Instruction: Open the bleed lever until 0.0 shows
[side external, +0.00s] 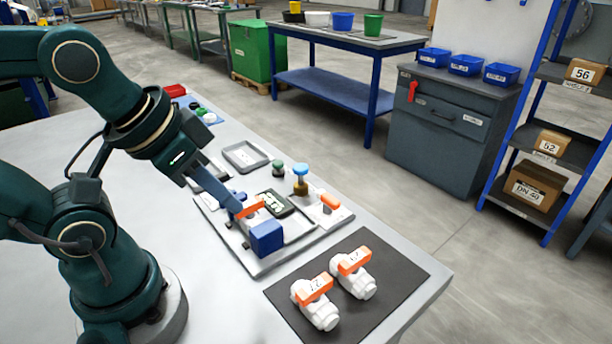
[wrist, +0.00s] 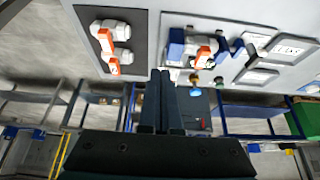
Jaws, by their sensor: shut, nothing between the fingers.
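The press panel (side external: 225,233) lies on the grey table. It carries an orange lever (side external: 250,210) beside a blue block (side external: 266,237), and a second orange lever (side external: 330,201) on its right side. No readable label shows which is the bleed lever. A dark-framed display (side external: 276,203) sits between them; its digits are too small to read for certain. My gripper (side external: 236,207) is shut and empty, overlapping the left lever in the side view; contact cannot be told. In the wrist view my gripper (wrist: 160,72) shows closed fingers, with an orange lever (wrist: 203,57) to their right.
Two white valves with orange handles (side external: 315,288) (side external: 353,260) lie on a dark mat (side external: 410,272) at the table's front right. A blue-topped knob (side external: 300,172) and a green knob (side external: 278,168) stand near the display. A grey tray (side external: 245,156) lies farther back.

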